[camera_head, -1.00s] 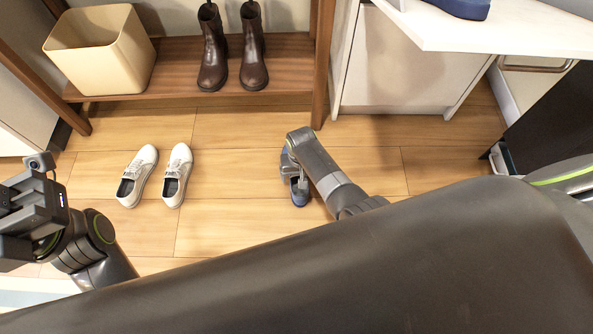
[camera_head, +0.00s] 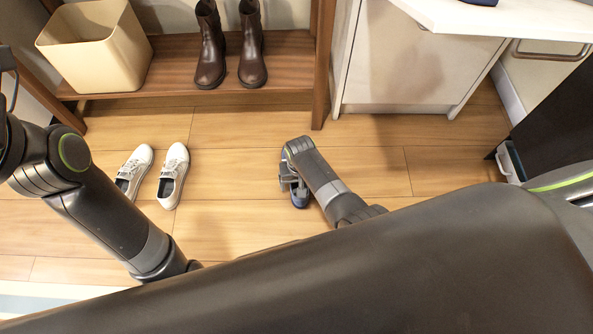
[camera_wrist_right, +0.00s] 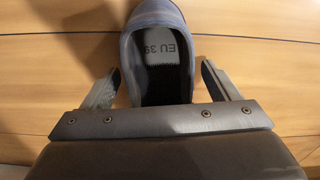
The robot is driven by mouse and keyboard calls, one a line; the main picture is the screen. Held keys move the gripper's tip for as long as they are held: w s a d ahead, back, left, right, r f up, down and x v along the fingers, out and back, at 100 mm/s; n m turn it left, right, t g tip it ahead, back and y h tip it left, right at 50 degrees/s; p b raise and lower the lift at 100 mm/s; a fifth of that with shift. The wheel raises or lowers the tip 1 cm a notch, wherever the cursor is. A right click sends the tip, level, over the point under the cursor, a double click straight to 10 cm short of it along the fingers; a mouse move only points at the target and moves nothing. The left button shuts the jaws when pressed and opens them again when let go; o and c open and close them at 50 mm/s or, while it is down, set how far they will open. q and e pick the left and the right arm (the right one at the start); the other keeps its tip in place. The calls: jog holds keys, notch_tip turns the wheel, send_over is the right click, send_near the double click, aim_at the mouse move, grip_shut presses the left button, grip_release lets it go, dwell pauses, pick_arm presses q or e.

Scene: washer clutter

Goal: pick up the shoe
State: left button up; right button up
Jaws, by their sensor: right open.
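A blue shoe (camera_head: 301,199) lies on the wooden floor, mostly hidden under my right gripper (camera_head: 293,181) in the head view. In the right wrist view, the shoe's opening and grey insole, marked "EU 39" (camera_wrist_right: 160,78), lie between the two fingers of my right gripper (camera_wrist_right: 160,70). The fingers are open, one on each side of the shoe, with a visible gap on both sides. The far part of the shoe is cut off by the frame. My left arm rises at the left of the head view; its gripper is out of frame.
A pair of white sneakers (camera_head: 172,174) stands on the floor, the left one partly behind my left arm. Brown boots (camera_head: 210,50) and a beige bin (camera_head: 97,48) stand on the wooden shelf (camera_head: 180,66). A white cabinet (camera_head: 395,60) stands behind. The floor right of the shoe is clear.

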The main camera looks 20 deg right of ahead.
jog(key=shift+f, duration=0.1)
jog(key=c, duration=1.2)
